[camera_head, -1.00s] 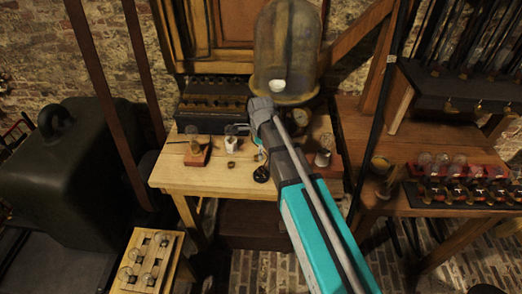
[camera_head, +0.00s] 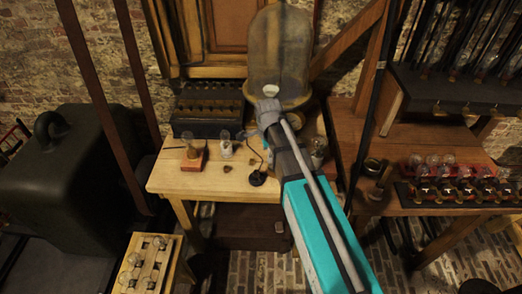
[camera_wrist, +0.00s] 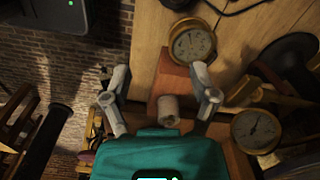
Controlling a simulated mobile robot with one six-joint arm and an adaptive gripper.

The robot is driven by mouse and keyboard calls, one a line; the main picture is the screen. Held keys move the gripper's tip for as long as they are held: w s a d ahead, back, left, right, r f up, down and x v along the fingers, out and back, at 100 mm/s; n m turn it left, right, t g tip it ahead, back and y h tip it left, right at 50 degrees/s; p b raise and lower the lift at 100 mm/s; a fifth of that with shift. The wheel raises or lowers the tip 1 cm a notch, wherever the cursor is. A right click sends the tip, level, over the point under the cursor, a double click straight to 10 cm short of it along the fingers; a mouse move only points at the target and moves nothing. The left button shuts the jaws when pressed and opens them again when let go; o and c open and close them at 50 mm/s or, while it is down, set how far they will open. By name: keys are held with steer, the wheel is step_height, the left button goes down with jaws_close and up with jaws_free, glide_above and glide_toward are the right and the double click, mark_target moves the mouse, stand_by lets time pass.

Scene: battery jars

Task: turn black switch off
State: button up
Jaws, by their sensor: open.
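A small black round-based piece with a thin upright lever, which looks like the black switch (camera_head: 257,178), stands near the front edge of the wooden table (camera_head: 215,182). My gripper (camera_head: 268,112) is above the table, behind and slightly right of it, in front of the glass dome. In the wrist view my gripper (camera_wrist: 160,76) has its two fingers spread with nothing between them. A red-brown block (camera_wrist: 172,78) with a pale cylinder (camera_wrist: 168,108) shows below, between the fingers. I cannot clearly make out the switch in the wrist view.
A glass dome (camera_head: 280,50) stands behind my gripper. Bulbs on a red block (camera_head: 194,160) and a white base (camera_head: 226,150) are left of the switch. Two gauges (camera_wrist: 192,44) (camera_wrist: 257,130) are close by in the wrist view. A shelf with several bulbs (camera_head: 440,185) is right.

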steer(key=s+d+f+n+b, duration=0.2)
steer(key=s+d+f+n, duration=0.1)
steer(key=s+d+n, duration=0.8)
steer(key=shift+s+d+n+b, duration=0.25)
steer(key=shift+d+n+b, duration=0.15)
steer(key=shift+d+n, duration=1.7)
